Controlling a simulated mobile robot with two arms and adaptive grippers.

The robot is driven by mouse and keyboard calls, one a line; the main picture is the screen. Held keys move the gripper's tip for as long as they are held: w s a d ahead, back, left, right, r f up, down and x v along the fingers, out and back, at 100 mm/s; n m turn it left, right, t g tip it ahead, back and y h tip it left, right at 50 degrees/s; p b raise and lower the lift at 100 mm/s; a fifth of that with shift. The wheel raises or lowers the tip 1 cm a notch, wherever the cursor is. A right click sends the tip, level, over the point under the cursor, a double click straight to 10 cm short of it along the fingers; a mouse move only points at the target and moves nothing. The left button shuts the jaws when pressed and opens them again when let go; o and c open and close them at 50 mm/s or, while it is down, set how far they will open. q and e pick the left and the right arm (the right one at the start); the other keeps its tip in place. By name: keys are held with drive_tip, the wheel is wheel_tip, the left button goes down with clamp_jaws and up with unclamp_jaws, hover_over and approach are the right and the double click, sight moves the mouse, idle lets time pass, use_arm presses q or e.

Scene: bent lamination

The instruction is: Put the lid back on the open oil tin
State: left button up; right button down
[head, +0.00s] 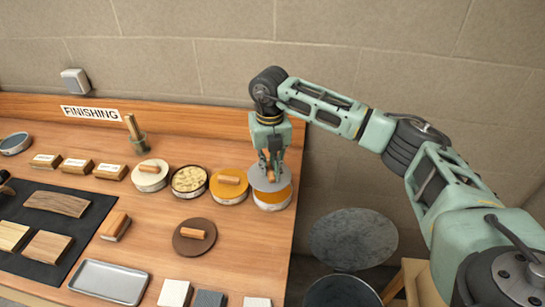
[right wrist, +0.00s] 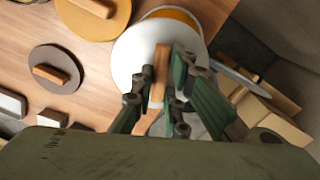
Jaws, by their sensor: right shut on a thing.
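My right gripper (head: 269,168) is shut on the wooden handle of a round grey lid (head: 262,183). In the right wrist view the gripper (right wrist: 161,80) grips the handle (right wrist: 161,62), and the lid (right wrist: 128,62) looks pale. The open oil tin (head: 272,206) stands near the table's right edge, with amber contents (head: 280,197) showing. The tin's amber rim area (right wrist: 178,15) shows beyond the lid. I cannot tell whether lid and tin touch. My left gripper is not in view.
An orange-lidded tin (head: 229,196) stands close left, beside an open tin of pale contents (head: 189,180) and a white-lidded tin (head: 150,183). A brown lid (head: 185,244) lies in front. A metal tray (head: 108,282) is front left. Bins (head: 352,240) stand right of the table.

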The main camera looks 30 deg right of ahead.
drive_tip(key=m, duration=0.2)
drive_tip(key=w+d+m, duration=0.1)
drive_tip(key=shift+d+m, duration=0.2)
drive_tip(key=shift+m, duration=0.2)
drive_tip(key=shift+w+d+f+m, duration=0.1)
drive_tip(key=shift+f+m, duration=0.1)
drive_tip(key=shift+m, duration=0.1)
drive_tip(key=shift+f+b, duration=1.85)
drive_tip(key=shift+f, duration=1.25)
drive_tip(key=shift+f, duration=0.15)
drive_tip(key=c, duration=1.7)
unclamp_jaws()
drive_tip(key=shift+o, duration=0.2)
drive_tip(key=o, duration=0.5)
